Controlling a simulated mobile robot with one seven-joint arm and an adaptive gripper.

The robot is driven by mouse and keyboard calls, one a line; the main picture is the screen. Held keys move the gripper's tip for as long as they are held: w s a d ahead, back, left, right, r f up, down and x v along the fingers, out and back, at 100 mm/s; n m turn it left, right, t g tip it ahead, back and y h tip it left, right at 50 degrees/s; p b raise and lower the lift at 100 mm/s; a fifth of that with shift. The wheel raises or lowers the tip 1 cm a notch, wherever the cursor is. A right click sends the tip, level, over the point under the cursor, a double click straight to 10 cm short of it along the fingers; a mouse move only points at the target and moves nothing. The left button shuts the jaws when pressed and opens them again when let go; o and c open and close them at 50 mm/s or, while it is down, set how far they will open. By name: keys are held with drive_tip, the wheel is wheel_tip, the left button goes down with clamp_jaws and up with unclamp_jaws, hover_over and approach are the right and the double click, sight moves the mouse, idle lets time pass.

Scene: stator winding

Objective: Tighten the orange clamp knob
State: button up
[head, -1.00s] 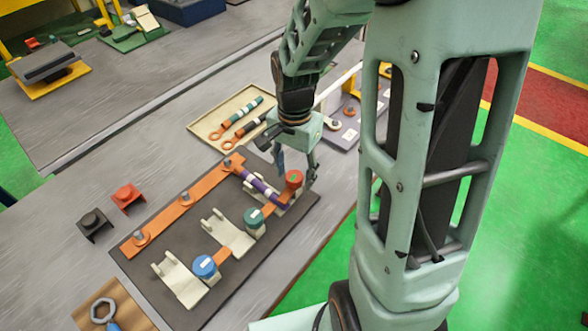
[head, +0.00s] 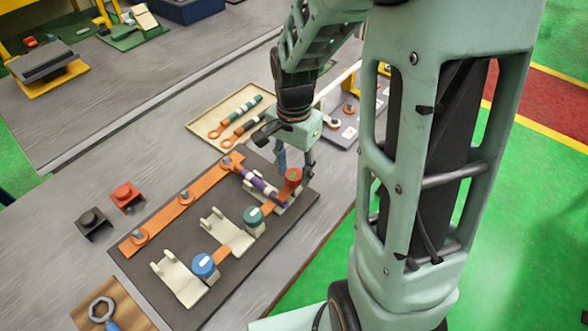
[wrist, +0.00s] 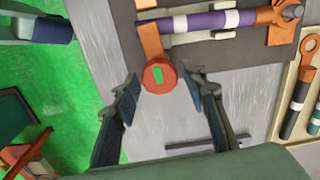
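The orange clamp knob (head: 293,176), round with a green mark on top, sits at the right end of the dark board (head: 140,262). It also shows in the wrist view (wrist: 168,86). A purple lead with white bands (head: 256,184) lies in the cream holder beside it. My gripper (head: 297,165) is open and empty, close to the knob. In the wrist view its two fingers (wrist: 159,80) stand on either side of the knob, with a gap on each side. I cannot tell whether the fingertips reach down to the knob's height.
A green knob (head: 254,217) and a blue knob (head: 204,265) stand along the same board. A tray (head: 199,128) with two leads lies behind it. Red (head: 126,196) and black (head: 92,222) blocks sit left.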

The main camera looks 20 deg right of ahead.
sight(294, 173)
drive_tip(key=shift+o, duration=0.5)
wheel_tip(294, 173, up, 12)
idle(0.3)
drive_tip(key=shift+w, duration=0.1)
